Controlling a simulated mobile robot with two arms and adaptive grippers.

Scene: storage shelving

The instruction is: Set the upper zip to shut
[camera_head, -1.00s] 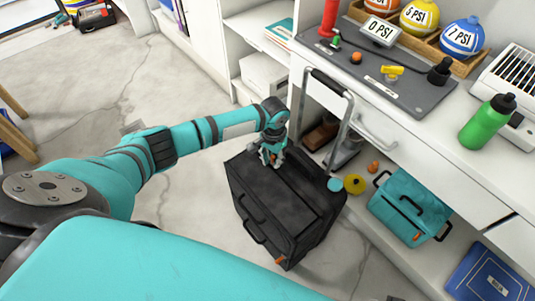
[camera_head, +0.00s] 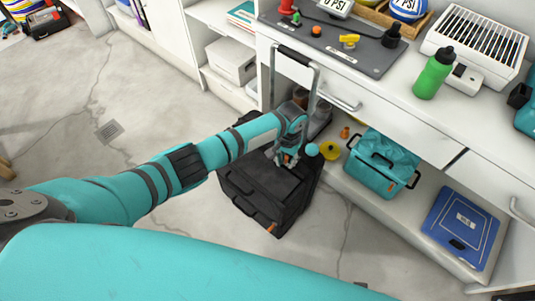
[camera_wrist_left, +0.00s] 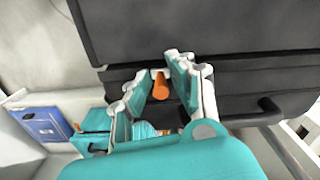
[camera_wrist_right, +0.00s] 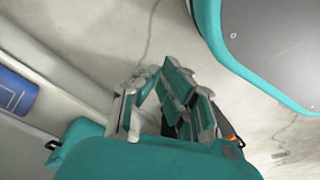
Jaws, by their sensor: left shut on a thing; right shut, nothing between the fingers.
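A black suitcase (camera_head: 262,180) stands on the floor against the white shelving, its pull handle (camera_head: 296,75) raised. My left gripper (camera_head: 287,159) is at the upper part of the case, towards its right side. In the left wrist view my left gripper (camera_wrist_left: 165,72) is shut on an orange zip pull (camera_wrist_left: 160,86) at the seam of the dark case (camera_wrist_left: 240,88). Another orange tab (camera_head: 272,228) shows low on the case's front edge. My right gripper (camera_wrist_right: 158,75) is shut and empty over the floor, outside the head view. The zip track is too small to read.
A teal bag (camera_head: 380,165), a yellow disc (camera_head: 330,150) and a blue folder (camera_head: 461,226) lie on the low shelf right of the case. The counter above holds a green bottle (camera_head: 433,74) and a grey board (camera_head: 345,42).

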